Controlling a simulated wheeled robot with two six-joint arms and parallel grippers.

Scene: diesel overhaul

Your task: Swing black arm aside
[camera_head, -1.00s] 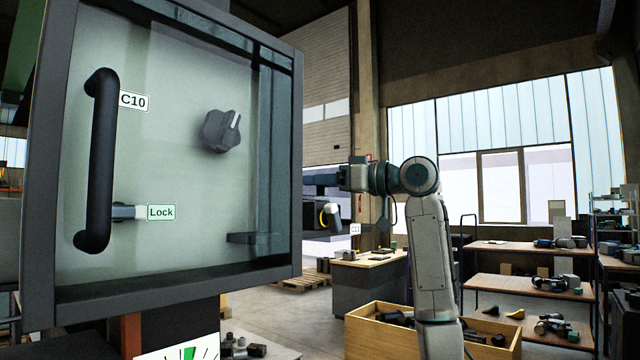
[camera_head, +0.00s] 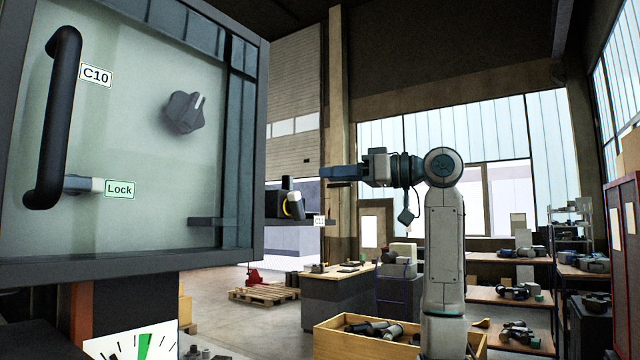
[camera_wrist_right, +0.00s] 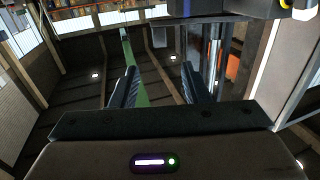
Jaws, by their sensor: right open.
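A grey cabinet (camera_head: 130,245) fills the left of the head view. A short dark arm (camera_head: 215,221) sticks out low at its right side, towards a black fitting (camera_head: 285,205) with a yellow ring and a light knob. I cannot tell whether the two join. A black bar handle (camera_head: 55,120), a grey knob (camera_head: 184,112) and a small lever beside the "Lock" label (camera_head: 120,189) are on the cabinet front. My right gripper (camera_head: 326,173) is open and empty, right of the fitting and higher in the picture, pointing left. It also shows in the right wrist view (camera_wrist_right: 160,88). My left gripper is out of view.
A white dial (camera_head: 130,344) is below the cabinet. A wooden crate (camera_head: 350,348) with parts stands at lower centre. A workbench (camera_head: 335,300), a pallet (camera_head: 264,294) and shelves (camera_head: 505,297) stand behind. A red cabinet (camera_head: 622,255) is at the right edge.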

